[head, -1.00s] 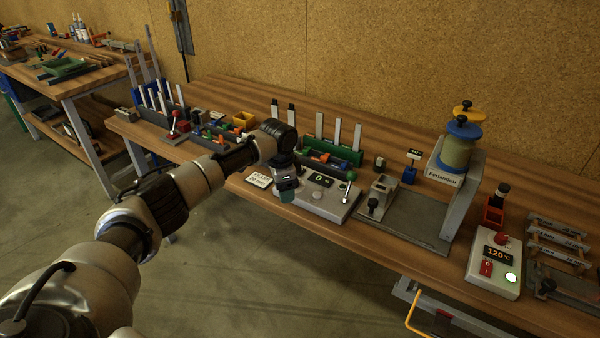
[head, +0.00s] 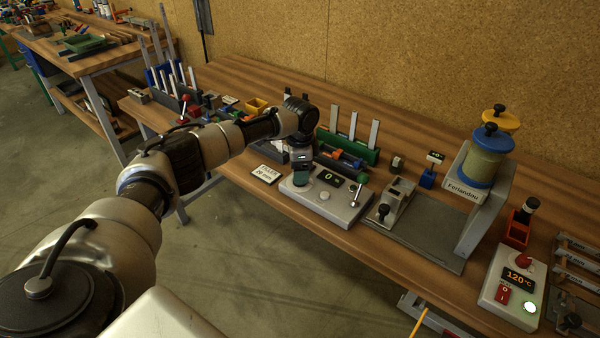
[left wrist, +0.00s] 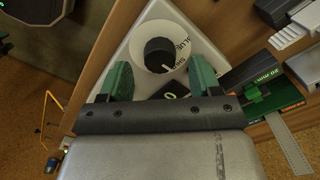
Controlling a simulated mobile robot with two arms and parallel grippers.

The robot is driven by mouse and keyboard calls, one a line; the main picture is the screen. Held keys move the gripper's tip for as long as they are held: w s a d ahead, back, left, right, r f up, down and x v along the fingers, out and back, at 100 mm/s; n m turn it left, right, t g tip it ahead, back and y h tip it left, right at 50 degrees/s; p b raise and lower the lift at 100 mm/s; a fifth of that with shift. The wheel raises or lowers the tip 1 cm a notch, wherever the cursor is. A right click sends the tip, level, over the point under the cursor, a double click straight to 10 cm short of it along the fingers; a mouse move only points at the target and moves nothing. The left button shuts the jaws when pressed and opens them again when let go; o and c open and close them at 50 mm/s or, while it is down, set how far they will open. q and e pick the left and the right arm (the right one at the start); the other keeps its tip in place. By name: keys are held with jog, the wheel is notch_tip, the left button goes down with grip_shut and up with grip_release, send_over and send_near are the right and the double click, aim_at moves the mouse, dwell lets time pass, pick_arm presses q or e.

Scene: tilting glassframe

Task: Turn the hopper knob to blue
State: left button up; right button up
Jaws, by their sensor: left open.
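A grey control box (head: 325,203) with a small display reading 0 and a lever on its right stands near the bench's front edge. My left gripper (head: 302,178) hangs over its left end, pointing down and hiding the knob there in the head view. In the left wrist view, a black round knob (left wrist: 158,52) with a pale pointer mark sits inside a white lettered ring (left wrist: 182,32); the lettering is only partly readable. The open green fingers (left wrist: 162,80) are on either side, nearer the display than the knob. My right gripper is not in view.
A stand marked Ferlandou (head: 465,190) carries a blue-lidded hopper (head: 487,160), with a yellow lid (head: 502,118) behind. A green rack (head: 350,147) is close behind the box. A 120°C controller (head: 510,285) stands at the right. A filler card (head: 265,174) lies left of the box.

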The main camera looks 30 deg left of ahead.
pick_arm(q)
jog(key=shift+f, duration=1.15)
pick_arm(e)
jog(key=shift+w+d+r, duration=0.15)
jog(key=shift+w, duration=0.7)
pick_arm(q)
jog(key=c, duration=0.9)
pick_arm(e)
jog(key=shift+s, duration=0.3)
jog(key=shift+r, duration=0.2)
